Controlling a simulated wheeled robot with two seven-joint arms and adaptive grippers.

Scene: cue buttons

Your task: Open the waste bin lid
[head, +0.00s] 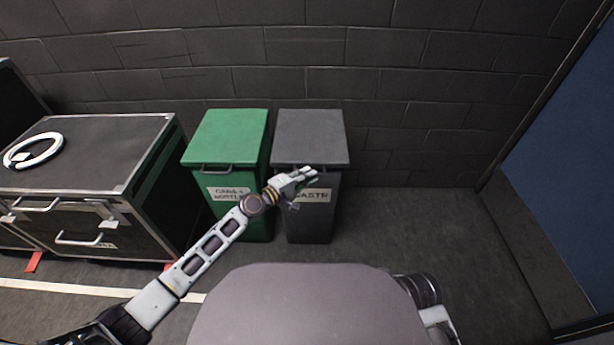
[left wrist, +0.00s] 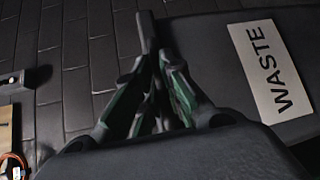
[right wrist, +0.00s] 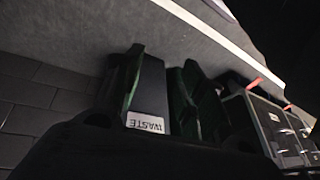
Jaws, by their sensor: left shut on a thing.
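The grey waste bin (head: 309,222) stands against the wall, with its lid (head: 310,135) lying flat and closed. Its white WASTE label (head: 316,195) is partly covered by my left gripper (head: 311,175). That gripper is at the lid's front edge, shut on the lid handle, which is mostly hidden by the fingers. In the left wrist view the fingers (left wrist: 152,88) close around a dark bar (left wrist: 148,30), and the WASTE label (left wrist: 268,70) is at right. My right gripper (right wrist: 158,85) shows dark fingers spread apart, with the bin's label (right wrist: 145,122) seen beyond them.
A green bin (head: 230,135) stands directly left of the waste bin. A black equipment case (head: 110,150) with a white ring (head: 33,150) on top is farther left. The floor (head: 410,230) to the right is clear, up to a blue panel (head: 570,160).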

